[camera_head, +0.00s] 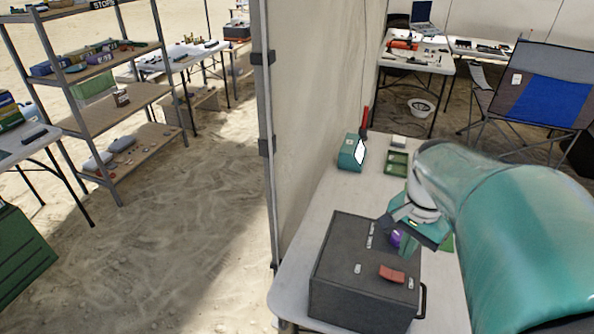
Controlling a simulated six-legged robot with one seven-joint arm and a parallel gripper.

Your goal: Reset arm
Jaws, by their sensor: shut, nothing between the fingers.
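My teal arm (520,235) enters from the lower right and reaches over a white table (330,190). My gripper (413,232) is at its end, above the table and next to the back right part of a dark grey box (345,265). It holds nothing that I can see, and its fingers are small and partly hidden by the arm. A red piece (391,274) lies on top of the box. A purple round thing (396,238) shows just beside my gripper, and I cannot tell whether they touch.
A teal device with a screen (352,152) and green trays (397,160) stand at the table's back. A canvas wall with a pole (266,120) borders the table on the left. Shelves (130,95) stand farther left, with open sand between. A folding chair (545,90) is at back right.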

